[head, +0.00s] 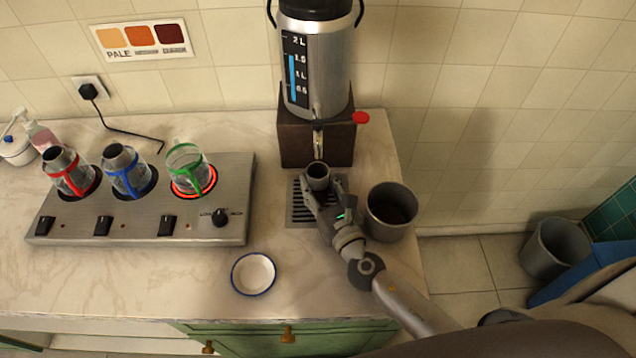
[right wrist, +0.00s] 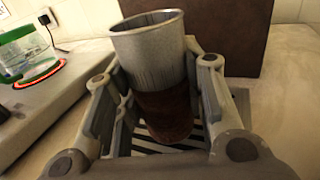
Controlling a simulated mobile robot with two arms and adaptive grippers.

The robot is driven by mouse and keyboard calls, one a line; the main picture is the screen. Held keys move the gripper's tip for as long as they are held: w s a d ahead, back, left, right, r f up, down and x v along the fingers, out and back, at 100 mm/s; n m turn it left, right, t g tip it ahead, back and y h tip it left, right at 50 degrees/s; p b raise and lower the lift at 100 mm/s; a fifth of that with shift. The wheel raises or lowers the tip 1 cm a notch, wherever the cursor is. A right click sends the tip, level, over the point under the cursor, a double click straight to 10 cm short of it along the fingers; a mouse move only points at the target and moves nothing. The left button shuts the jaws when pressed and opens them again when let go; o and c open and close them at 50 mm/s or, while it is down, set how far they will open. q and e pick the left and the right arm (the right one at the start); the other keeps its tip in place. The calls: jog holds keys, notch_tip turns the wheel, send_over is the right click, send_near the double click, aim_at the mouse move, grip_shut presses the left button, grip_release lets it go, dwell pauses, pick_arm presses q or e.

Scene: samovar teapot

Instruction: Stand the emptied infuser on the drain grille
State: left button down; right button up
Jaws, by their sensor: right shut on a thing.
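The infuser (head: 317,172) is a small grey metal cylinder with an open top. It is upright between the fingers of my right gripper (head: 324,192), which is shut on it. In the right wrist view the infuser (right wrist: 152,58) has a bare metal upper part and a dark brown lower part. The fingers of my right gripper (right wrist: 160,95) stand on either side of it. The slatted drain grille (head: 300,216) lies under it, below the samovar tap. I cannot tell whether the infuser's base touches the slats. My left gripper is not in view.
The samovar (head: 318,75) on its brown stand (head: 292,150) is just behind. A grey bin (head: 378,225) stands close right of the gripper. A white saucer (head: 240,285) lies at the front. A hotplate unit (head: 130,222) with several glass pots is at left.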

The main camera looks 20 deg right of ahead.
jog(key=shift+r, duration=0.1)
jog(key=shift+s, duration=0.1)
jog(key=shift+f, duration=0.2)
jog(key=o, duration=1)
